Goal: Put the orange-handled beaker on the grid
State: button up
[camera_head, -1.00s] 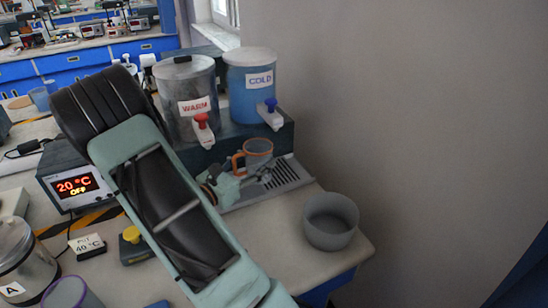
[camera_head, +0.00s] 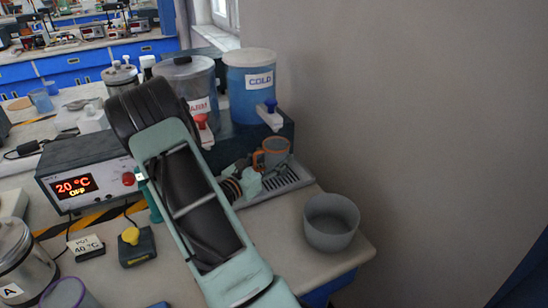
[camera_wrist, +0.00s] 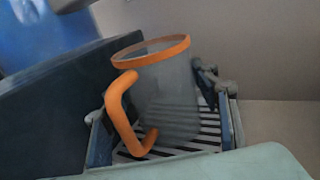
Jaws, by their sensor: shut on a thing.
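The orange-handled beaker (camera_head: 276,150) is grey and translucent with an orange rim, seen at the back of the drip-tray grid (camera_head: 288,178). In the wrist view the beaker (camera_wrist: 168,95) stands nearly upright over the slats of the grid (camera_wrist: 205,136), its orange handle toward the left. I cannot tell whether its base touches the slats. My gripper (camera_head: 262,170) is shut on the beaker, with a finger on each side in the wrist view (camera_wrist: 160,105). Part of the fingers is hidden in the head view.
The warm dispenser (camera_head: 188,80) and the blue cold dispenser (camera_head: 250,80) stand behind the grid, their taps overhanging. A grey bowl (camera_head: 331,222) sits to the right near the table edge. A heater box with a display (camera_head: 75,186) is at the left.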

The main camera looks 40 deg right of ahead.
jog(key=shift+f, duration=0.25)
jog(key=o, duration=1.2)
jog(key=shift+r, duration=0.1)
jog(key=shift+c, duration=0.2)
jog(key=shift+r, duration=0.1)
jog(key=shift+a, duration=0.25)
jog(key=a, duration=0.3)
jog(key=s+a, duration=0.1)
jog(key=a, duration=0.7)
jog(key=shift+s+a, duration=0.2)
jog(key=shift+s, duration=0.2)
